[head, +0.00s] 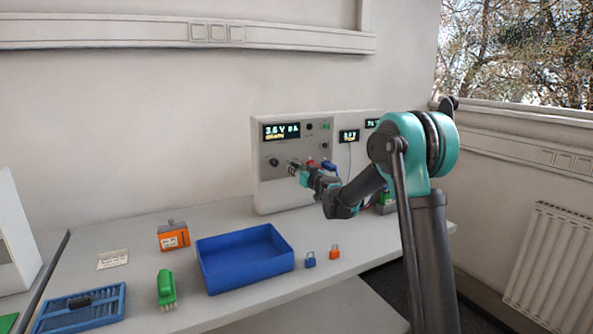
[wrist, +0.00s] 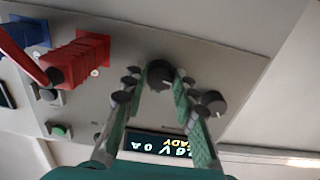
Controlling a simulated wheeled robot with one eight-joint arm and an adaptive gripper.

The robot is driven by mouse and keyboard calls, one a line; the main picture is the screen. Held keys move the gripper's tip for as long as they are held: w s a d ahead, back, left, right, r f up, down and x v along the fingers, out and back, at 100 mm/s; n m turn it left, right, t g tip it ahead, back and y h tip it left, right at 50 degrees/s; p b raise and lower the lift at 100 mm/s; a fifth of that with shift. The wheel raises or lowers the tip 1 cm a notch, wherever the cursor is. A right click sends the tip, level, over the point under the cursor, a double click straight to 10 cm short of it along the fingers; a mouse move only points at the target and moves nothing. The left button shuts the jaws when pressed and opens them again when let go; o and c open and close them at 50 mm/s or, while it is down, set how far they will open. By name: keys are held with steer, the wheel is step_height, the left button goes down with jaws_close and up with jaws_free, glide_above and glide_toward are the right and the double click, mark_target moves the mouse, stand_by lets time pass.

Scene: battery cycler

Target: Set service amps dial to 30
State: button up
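The battery cycler's front panel (head: 297,150) stands upright at the back of the bench, with a lit display (head: 281,131) reading about 3.6 V and 0 A. My gripper (head: 296,167) is in front of the panel's lower middle. In the wrist view the panel appears upside down; my gripper (wrist: 158,78) has its fingers on either side of a round black dial (wrist: 160,74). The fingers look apart, with a small gap at the dial; contact is unclear. A second dial (wrist: 213,102) with a white pointer line sits beside it. Dial labels and the setting are unreadable.
Red (wrist: 80,58) and blue (wrist: 28,32) connectors stick out of the panel beside my gripper. A blue bin (head: 245,258), an orange box (head: 173,236), a green brush-like object (head: 166,288) and small blue (head: 310,260) and orange (head: 334,252) padlocks lie on the bench.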

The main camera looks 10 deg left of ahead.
jaws_close()
steer(key=m, duration=1.1)
steer(key=shift+m, duration=0.4)
steer(key=m, duration=1.1)
steer(key=shift+r+m, duration=0.1)
steer(key=shift+m, duration=0.3)
